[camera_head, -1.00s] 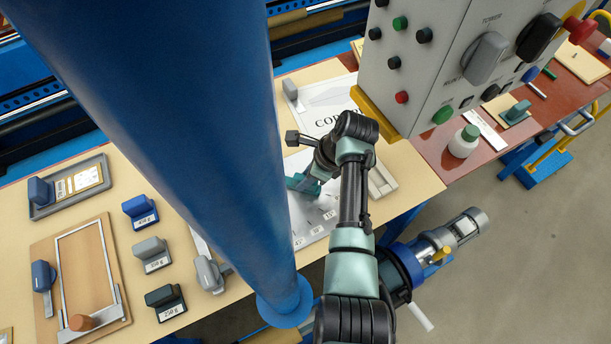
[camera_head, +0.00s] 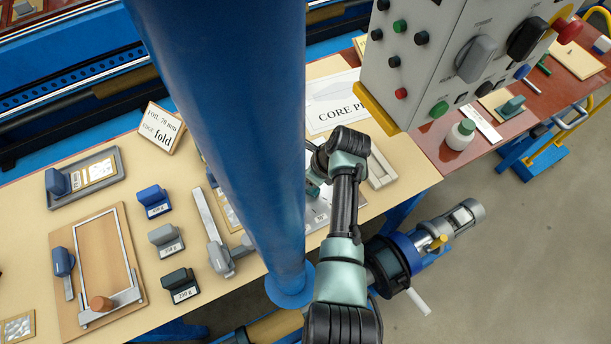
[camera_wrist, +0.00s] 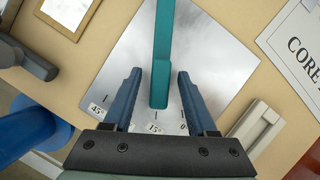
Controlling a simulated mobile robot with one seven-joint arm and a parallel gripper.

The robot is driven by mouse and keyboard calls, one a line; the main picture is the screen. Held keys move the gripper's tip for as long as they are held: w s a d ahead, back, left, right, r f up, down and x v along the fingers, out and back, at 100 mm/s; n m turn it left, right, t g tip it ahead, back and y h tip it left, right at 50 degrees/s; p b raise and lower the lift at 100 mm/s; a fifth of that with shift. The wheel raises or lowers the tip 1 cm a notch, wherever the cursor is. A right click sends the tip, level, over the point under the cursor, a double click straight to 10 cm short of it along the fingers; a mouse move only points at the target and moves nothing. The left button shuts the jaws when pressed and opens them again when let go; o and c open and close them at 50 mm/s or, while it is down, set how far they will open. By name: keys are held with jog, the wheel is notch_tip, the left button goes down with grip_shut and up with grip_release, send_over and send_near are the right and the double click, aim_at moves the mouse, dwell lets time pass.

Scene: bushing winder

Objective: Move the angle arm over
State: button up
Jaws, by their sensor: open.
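The angle arm (camera_wrist: 163,50) is a teal bar lying over a grey metal plate (camera_wrist: 112,62) with angle labels along its near edge. In the wrist view its rounded near end is by the 15° label, between the 45° label on the left and the 0 label on the right. My gripper (camera_wrist: 159,73) is open, with one blue finger on each side of the bar. Small gaps show between bar and fingers. In the head view the blue column and my arm hide most of the gripper and bar; part of the plate (camera_head: 319,212) shows.
A core sign (camera_wrist: 299,45) and a pale block (camera_wrist: 256,130) lie to the right in the wrist view. A grey control box (camera_head: 440,60) hangs right of my arm in the head view. A framed board (camera_head: 98,260) and several weights, one blue (camera_head: 153,200), are left.

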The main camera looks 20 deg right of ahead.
jog(key=b+v, duration=0.1)
jog(key=v, duration=1.2)
dwell(0.4)
